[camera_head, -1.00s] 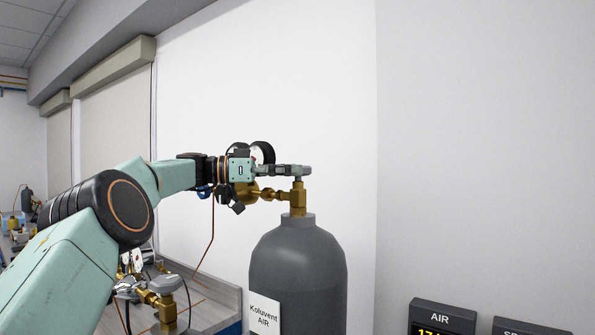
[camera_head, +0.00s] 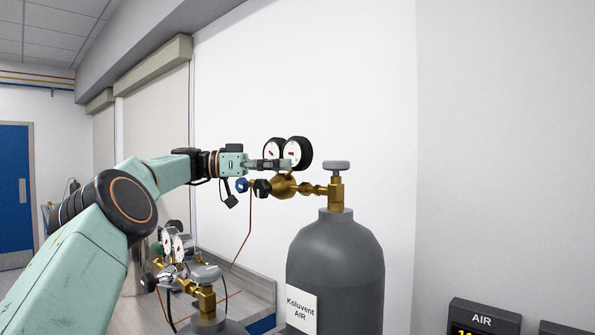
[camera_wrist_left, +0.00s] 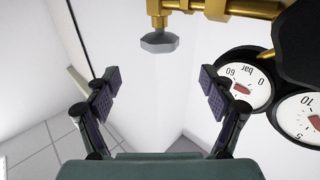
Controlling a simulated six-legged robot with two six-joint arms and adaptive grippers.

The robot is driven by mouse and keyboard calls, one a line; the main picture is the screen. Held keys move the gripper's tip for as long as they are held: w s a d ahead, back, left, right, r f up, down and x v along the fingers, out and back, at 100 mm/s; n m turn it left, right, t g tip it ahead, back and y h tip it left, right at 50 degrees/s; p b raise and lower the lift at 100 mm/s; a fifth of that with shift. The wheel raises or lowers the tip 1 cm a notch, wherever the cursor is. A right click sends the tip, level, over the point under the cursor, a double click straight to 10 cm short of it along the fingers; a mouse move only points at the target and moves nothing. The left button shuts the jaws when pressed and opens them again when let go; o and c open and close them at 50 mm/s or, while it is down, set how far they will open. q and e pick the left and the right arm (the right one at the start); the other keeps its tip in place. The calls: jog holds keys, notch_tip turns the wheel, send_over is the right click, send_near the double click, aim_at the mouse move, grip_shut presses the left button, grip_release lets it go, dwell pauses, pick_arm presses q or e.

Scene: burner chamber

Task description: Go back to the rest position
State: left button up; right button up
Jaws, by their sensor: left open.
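My left gripper (camera_head: 268,164) reaches in from the left in the head view, in front of the gauges of the air cylinder's regulator. In the left wrist view its two fingers (camera_wrist_left: 160,98) are spread apart with nothing between them. The grey cylinder (camera_head: 335,265), labelled "Koluvent AIR", stands upright at centre right. Its grey valve knob (camera_head: 336,165) tops the brass stem, to the right of the gripper and apart from it. The knob also shows in the left wrist view (camera_wrist_left: 159,42), beyond the fingertips. My right gripper is not in view.
The brass regulator (camera_head: 284,187) with two round gauges (camera_head: 298,152) is close to my left gripper. A second cylinder's brass valve (camera_head: 206,298) stands at lower left by a grey bench (camera_head: 245,285). Displays, one marked AIR (camera_head: 482,318), are at lower right. A blue door (camera_head: 14,190) is far left.

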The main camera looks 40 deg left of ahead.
aim_at(335, 164)
pick_arm(q)
jog(key=shift+d, duration=0.1)
jog(key=x, duration=1.1)
jog(key=shift+w+d, duration=0.25)
jog(key=shift+w, duration=0.15)
